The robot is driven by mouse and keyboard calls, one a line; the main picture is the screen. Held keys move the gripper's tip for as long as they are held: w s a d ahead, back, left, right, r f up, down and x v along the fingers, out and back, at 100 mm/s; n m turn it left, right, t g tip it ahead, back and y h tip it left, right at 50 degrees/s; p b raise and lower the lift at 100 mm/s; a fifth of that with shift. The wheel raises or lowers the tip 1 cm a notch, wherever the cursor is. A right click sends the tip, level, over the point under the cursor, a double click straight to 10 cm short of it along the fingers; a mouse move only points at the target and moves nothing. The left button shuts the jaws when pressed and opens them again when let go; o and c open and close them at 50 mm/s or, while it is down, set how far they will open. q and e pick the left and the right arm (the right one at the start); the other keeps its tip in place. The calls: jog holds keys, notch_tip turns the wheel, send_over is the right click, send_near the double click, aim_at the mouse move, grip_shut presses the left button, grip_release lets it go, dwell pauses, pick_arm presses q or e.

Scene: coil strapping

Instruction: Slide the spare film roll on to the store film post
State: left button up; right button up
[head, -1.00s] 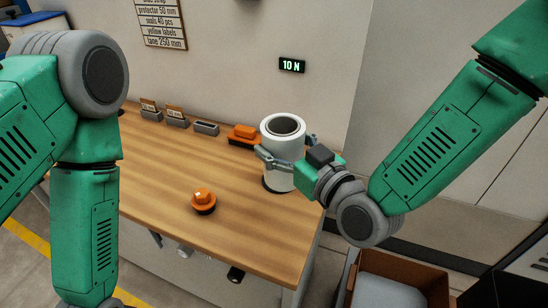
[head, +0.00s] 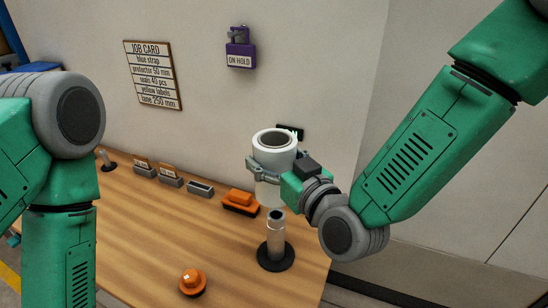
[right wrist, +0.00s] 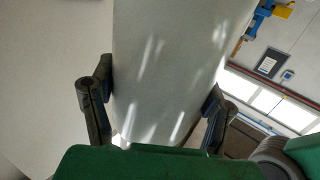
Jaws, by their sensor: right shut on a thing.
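The film roll (head: 268,150) is a white cylinder with a dark, open core, held roughly upright. My right gripper (head: 270,171) is shut around its side, one finger on each side. The roll is clear of the bench, above and slightly behind a grey metal post (head: 276,235) on a round black base. The post's top shows just below the roll and they look apart. In the right wrist view the roll (right wrist: 165,65) fills the middle between the two dark fingers (right wrist: 155,98). My left gripper is out of view. Which post is the store one, I cannot tell.
The wooden bench (head: 150,215) holds an orange block on a dark tray (head: 240,203), an orange dome (head: 192,281), grey card holders (head: 170,176) and a small post (head: 106,160) at the back left. A purple hold sign (head: 240,50) hangs on the wall.

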jog(key=shift+d+f+b, duration=0.25)
jog(key=shift+f+b, duration=0.75)
jog(key=shift+f, duration=0.25)
notch_tip(320, 180, down, 3)
jog(key=shift+a+f+b, duration=0.1)
jog(key=shift+a+b, duration=0.05)
jog(key=shift+b, duration=1.1)
jog(key=shift+s, duration=0.1)
jog(key=shift+f, duration=0.1)
jog(key=shift+s+f, duration=0.1)
jog(key=shift+f, duration=0.05)
